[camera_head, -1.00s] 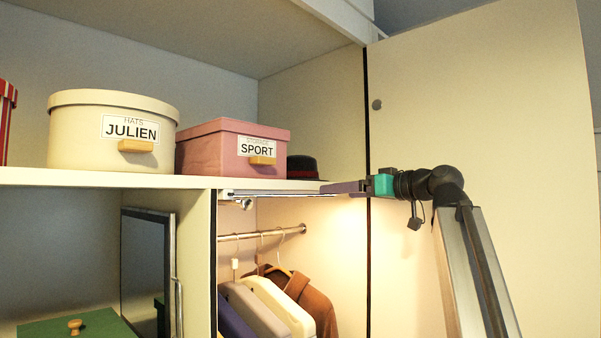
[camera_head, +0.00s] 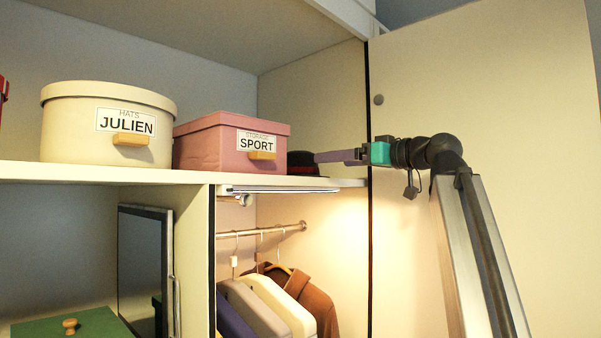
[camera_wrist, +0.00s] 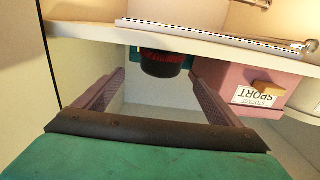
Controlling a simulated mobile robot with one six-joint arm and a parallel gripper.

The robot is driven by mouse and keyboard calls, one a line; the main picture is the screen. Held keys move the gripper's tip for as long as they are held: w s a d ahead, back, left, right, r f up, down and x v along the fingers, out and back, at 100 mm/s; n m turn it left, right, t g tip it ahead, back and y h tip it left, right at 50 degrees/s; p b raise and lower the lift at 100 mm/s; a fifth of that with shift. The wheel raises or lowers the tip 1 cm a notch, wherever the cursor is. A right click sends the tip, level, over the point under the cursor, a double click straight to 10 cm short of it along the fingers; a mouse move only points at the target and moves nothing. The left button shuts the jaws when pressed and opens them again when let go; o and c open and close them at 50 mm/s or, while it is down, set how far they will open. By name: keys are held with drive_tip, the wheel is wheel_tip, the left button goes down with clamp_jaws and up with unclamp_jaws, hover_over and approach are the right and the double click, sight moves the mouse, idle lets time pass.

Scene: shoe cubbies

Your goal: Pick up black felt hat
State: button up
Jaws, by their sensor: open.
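The black felt hat (camera_head: 304,159) with a dark red band sits on the upper shelf, right of the pink box, partly hidden by that box and my gripper in the head view. In the wrist view, which looks upside down, the hat (camera_wrist: 162,66) appears between the fingertips and beyond them. My gripper (camera_head: 318,157) is open, its fingers pointing left over the shelf at about the hat's height. In the wrist view both fingers of my gripper (camera_wrist: 158,76) are spread with nothing held. I cannot tell whether the fingertips touch the hat.
The pink SPORT box (camera_head: 225,143) stands close left of the hat. A cream JULIEN hat box (camera_head: 80,130) is farther left. The shelf (camera_head: 90,175) has a light strip (camera_head: 280,189) under its edge. A tall pale door panel (camera_head: 480,90) stands at right.

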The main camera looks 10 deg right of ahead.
sight(311, 161)
drive_tip(key=b+x, duration=0.2)
drive_tip(key=x, duration=0.5)
idle(0.4)
drive_tip(key=shift+p+x, duration=0.95)
drive_tip(key=shift+x, duration=0.15)
drive_tip(key=shift+p+x, duration=0.7)
drive_tip(key=shift+x, duration=0.4)
drive_tip(key=shift+w+a, duration=0.25)
drive_tip(key=shift+a, duration=0.1)
drive_tip(key=c, duration=1.2)
